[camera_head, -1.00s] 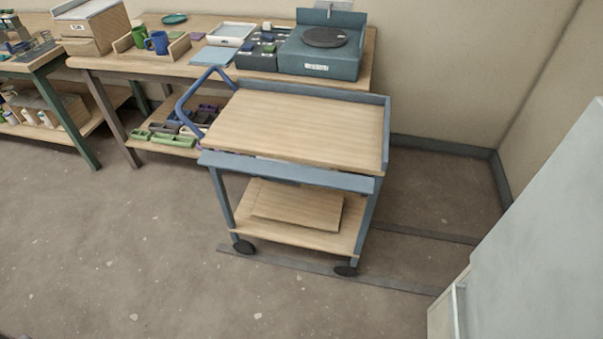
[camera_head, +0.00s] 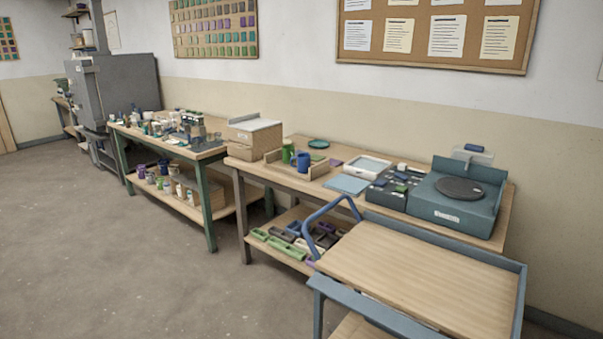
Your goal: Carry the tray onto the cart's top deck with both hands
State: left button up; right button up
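The cart (camera_head: 361,307) stands at the lower right, with a blue-grey frame and a blue handle at its left end. Its wooden top deck (camera_head: 425,275) is bare, with a raised rim along the back and right. A wooden tray-like holder (camera_head: 318,171) with raised ends sits on the worktable behind the cart. A green mug (camera_head: 287,151) and a blue mug (camera_head: 302,162) stand in it. A shallow white-rimmed tray (camera_head: 368,166) lies further right on the same table. I cannot tell from the picture which is the task's tray. Neither gripper shows.
The worktable (camera_head: 257,172) also holds a box (camera_head: 255,137), dark bins (camera_head: 388,190) and a blue-grey wheel unit (camera_head: 457,205). A green-legged table (camera_head: 208,215) with small jars stands further left. Open floor (camera_head: 110,270) lies at the left front.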

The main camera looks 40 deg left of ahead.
aim_at(413, 274)
jog(key=i+j, duration=0.15)
jog(key=j, duration=0.2)
jog(key=i+j, duration=0.15)
jog(key=j, duration=0.2)
jog(key=i+j, duration=0.15)
jog(key=j, duration=0.2)
jog(key=i+j, duration=0.15)
jog(key=j, duration=0.2)
jog(key=i+j, duration=0.15)
jog(key=j, duration=0.2)
